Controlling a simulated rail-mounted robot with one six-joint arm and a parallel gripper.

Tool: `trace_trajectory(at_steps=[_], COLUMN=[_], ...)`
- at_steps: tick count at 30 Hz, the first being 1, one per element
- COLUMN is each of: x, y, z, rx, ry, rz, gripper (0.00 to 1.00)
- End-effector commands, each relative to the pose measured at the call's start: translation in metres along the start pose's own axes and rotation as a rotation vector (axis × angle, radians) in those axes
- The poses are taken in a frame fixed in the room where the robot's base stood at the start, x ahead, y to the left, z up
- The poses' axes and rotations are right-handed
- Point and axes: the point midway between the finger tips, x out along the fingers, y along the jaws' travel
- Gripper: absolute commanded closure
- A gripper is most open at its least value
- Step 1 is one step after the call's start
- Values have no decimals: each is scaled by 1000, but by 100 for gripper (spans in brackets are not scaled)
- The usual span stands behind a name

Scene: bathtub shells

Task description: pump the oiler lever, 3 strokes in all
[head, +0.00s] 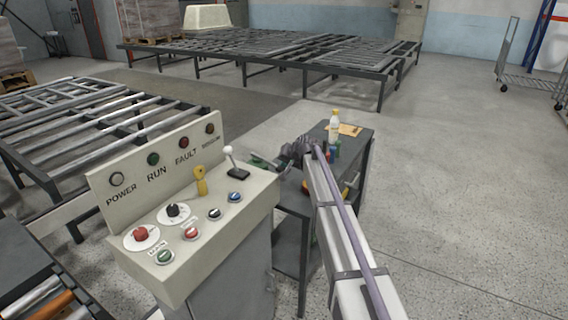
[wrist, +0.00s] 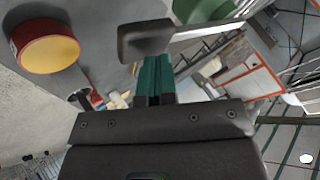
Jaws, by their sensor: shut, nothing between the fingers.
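In the wrist view, a dark, blocky handle (wrist: 145,38) sits on the end of a pale metal bar (wrist: 208,31), which looks like the oiler lever. The bar runs right, past a rounded green body (wrist: 203,10) that is cut off by the top edge. My gripper (wrist: 154,62) has its green fingers shut together with nothing between them. The fingertips are just below the handle in the picture; I cannot tell whether they touch it. In the head view, my arm hides much of this spot beside the console, and the lever cannot be made out clearly.
A control console (head: 225,215) with knobs and buttons stands left of my arm. A dark cart (head: 363,150) beside it carries a white bottle (head: 335,126) and small coloured items. A yellow and red round thing (wrist: 48,52) is left of my fingers. Open floor (head: 470,180) lies right.

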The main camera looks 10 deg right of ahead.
Motion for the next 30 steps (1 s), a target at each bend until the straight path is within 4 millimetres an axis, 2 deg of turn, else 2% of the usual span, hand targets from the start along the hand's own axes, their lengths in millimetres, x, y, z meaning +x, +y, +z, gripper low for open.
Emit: trace_trajectory(at_steps=[17, 30], x=[2, -14], y=[0, -14], z=[2, -12], rx=[-6, -3], ry=[0, 0], rz=[1, 0], gripper=[100, 100])
